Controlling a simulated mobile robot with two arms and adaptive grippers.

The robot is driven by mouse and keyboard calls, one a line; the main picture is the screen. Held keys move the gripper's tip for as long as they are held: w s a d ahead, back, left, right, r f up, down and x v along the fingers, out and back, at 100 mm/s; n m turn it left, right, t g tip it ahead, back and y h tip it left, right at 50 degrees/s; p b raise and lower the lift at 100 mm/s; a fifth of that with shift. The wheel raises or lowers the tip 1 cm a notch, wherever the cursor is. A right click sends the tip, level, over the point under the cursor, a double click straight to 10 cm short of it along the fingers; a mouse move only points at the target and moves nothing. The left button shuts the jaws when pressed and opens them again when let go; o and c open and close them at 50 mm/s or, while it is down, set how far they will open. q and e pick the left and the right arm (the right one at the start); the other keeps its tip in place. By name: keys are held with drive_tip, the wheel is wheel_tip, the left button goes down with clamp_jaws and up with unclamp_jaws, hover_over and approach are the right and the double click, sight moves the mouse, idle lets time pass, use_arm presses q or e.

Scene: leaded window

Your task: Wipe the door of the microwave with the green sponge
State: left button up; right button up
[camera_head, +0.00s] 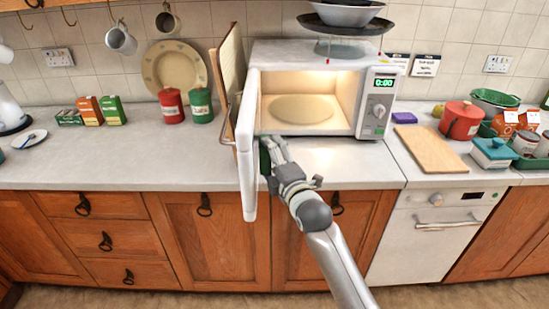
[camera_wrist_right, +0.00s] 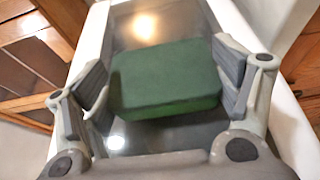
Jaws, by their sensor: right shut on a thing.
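The white microwave (camera_head: 365,85) stands on the counter with its door (camera_head: 247,150) swung wide open, seen nearly edge-on. The lit inside shows a round plate (camera_head: 302,109) and looks otherwise empty. My right gripper (camera_head: 271,148) is shut on the green sponge (camera_head: 264,157), beside the door's inner face and in front of the opening. The right wrist view shows the sponge (camera_wrist_right: 165,78) between both fingers, over the dark glass of the door (camera_wrist_right: 130,30). It appears to lie against the glass, but the contact is hidden. My left gripper is not in view.
A wooden board (camera_head: 229,65) stands left of the microwave, behind the door. Red and green canisters (camera_head: 172,106) are further left. A chopping board (camera_head: 432,148) and a red pot (camera_head: 461,121) are to the right. The left counter front is clear.

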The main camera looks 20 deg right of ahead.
drive_tip(key=shift+w+a, duration=0.2)
drive_tip(key=shift+a, duration=0.6)
